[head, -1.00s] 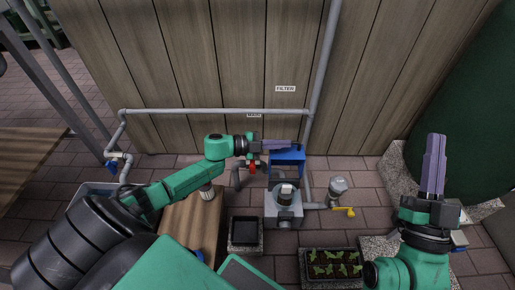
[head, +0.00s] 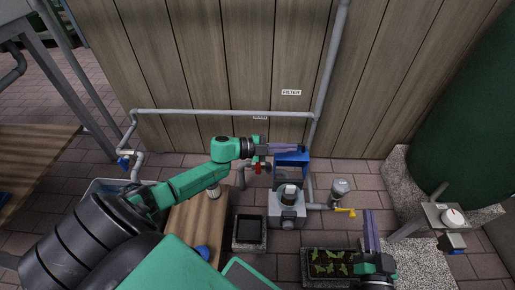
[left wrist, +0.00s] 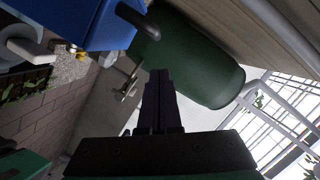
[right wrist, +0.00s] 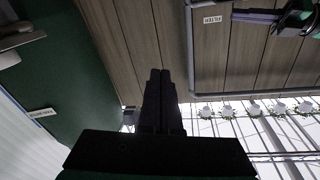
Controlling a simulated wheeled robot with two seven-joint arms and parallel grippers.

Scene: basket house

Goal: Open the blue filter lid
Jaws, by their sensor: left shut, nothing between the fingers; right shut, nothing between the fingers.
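The blue filter lid (head: 291,158) is behind the grey filter body (head: 287,222) in the head view. It looks raised, with a shaded hollow below its upper edge; its exact angle is hard to tell. My left gripper (head: 303,149) is shut and empty, its fingers lying along the lid's top edge; I cannot tell whether they touch. In the left wrist view the blue lid (left wrist: 75,22) fills the top left, with a dark handle (left wrist: 138,20) near the fingertips. My right gripper (head: 369,212) is shut and empty, pointing up at the lower right, apart from the lid.
A yellow-handled valve (head: 346,212) sits right of the filter, a red-handled valve (head: 258,168) left of it. A planter (head: 328,282) stands in front. Grey pipes (head: 210,112) run along the wooden wall (head: 230,60). A large green tank (head: 465,110) is at right.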

